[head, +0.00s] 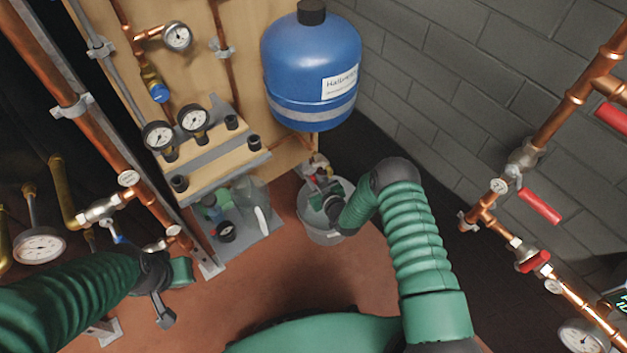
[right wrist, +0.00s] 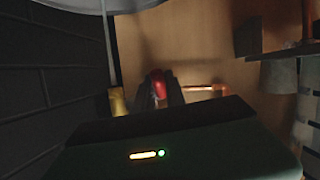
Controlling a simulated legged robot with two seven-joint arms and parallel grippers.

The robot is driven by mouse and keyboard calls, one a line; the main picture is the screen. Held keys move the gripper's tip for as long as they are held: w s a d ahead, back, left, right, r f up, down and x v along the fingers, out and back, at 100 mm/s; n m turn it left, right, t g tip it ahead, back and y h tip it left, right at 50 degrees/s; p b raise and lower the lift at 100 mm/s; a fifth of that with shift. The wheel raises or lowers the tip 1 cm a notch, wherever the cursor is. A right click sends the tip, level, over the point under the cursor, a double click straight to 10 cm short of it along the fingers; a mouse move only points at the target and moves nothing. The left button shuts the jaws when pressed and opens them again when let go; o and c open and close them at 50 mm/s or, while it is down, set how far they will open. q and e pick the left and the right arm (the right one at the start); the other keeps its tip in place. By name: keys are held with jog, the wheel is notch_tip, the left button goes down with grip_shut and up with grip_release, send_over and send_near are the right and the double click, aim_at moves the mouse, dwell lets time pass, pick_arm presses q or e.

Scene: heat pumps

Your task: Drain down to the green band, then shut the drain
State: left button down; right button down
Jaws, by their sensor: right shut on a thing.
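A small drain valve with a red handle (head: 322,178) sits below the blue vessel (head: 312,65), above a pale bucket (head: 322,236). My right gripper (head: 330,196) reaches over the bucket to this valve. In the right wrist view the dark fingers are shut on the red handle (right wrist: 158,84). A brass fitting (right wrist: 117,101) and a copper pipe (right wrist: 205,88) show beside it. Two round gauges (head: 158,136) (head: 193,119) stand on the wooden shelf; I cannot make out a green band. My left gripper (head: 168,292) is at the lower left, and its jaw opening is unclear.
Copper pipes with red-handled valves (head: 540,206) run along the right. Another copper pipe (head: 75,108) stands at the left, near my left arm. The reddish floor (head: 270,285) in front is clear.

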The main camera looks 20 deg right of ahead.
jog(key=shift+w+a+f+m+t+y+b, duration=0.2)
jog(key=shift+w+t+b, duration=0.15)
jog(key=shift+t+b, duration=1.15)
jog(key=shift+w+a+f+m+t+y+b, duration=0.1)
jog(key=shift+w+f+m+t+y+b, duration=0.15)
jog(key=shift+t+b, duration=1.25)
jog(key=shift+w+a+f+m+t+y+b, duration=0.15)
jog(key=shift+w+t+b, duration=0.3)
jog(key=shift+b, duration=1.95)
jog(key=shift+r, duration=0.1)
jog(key=c, duration=1.4)
grip_release()
